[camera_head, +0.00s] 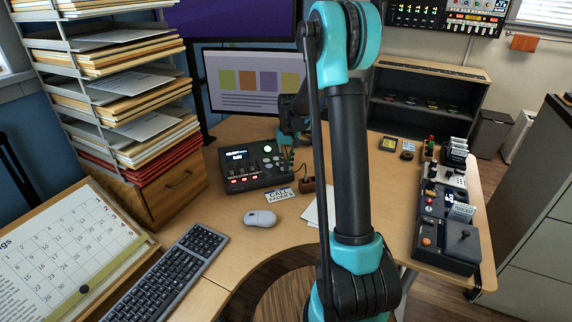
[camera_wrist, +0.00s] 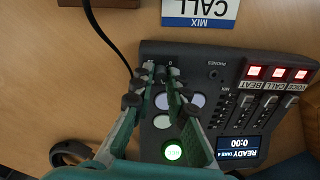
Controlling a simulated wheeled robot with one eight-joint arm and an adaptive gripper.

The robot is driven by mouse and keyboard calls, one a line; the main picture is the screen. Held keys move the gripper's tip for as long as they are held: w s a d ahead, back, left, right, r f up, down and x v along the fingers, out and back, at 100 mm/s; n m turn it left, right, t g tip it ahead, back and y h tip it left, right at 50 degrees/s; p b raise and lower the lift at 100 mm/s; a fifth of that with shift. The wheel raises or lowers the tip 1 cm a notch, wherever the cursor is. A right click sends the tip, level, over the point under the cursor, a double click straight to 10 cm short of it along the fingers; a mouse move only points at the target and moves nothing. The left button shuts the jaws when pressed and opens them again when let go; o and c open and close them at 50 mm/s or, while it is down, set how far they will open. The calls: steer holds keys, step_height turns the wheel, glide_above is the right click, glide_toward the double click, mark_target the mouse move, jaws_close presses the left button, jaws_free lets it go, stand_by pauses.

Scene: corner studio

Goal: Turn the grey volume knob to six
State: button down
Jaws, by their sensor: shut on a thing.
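The dark mixer (camera_head: 243,180) stands on the wooden desk, and it also shows upside down in the wrist view (camera_wrist: 225,70). The grey volume knob (camera_wrist: 160,74) is at its edge near the phones socket and is mostly hidden between my fingertips. A small printed 0 shows beside the fingers; the other marks and the knob's pointer cannot be read. My gripper (camera_wrist: 161,72) points down at the mixer, its two fingers close together on the knob. In the head view my gripper (camera_head: 287,160) is over the mixer's right side, partly hidden by my arm.
The mixer has a lit green button (camera_wrist: 173,152), pale round pads, faders (camera_wrist: 268,103), red lit buttons (camera_wrist: 278,73) and a display (camera_wrist: 238,148) reading 0:00. A cable runs nearby.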

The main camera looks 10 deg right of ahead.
steer(key=m, duration=0.5)
steer(key=shift+m, duration=2.5)
steer(key=c, duration=1.5)
jaws_free()
steer(key=r, duration=1.2)
steer(key=shift+s+d, duration=0.2)
steer(key=shift+s, duration=0.1)
steer(key=shift+s, duration=0.1)
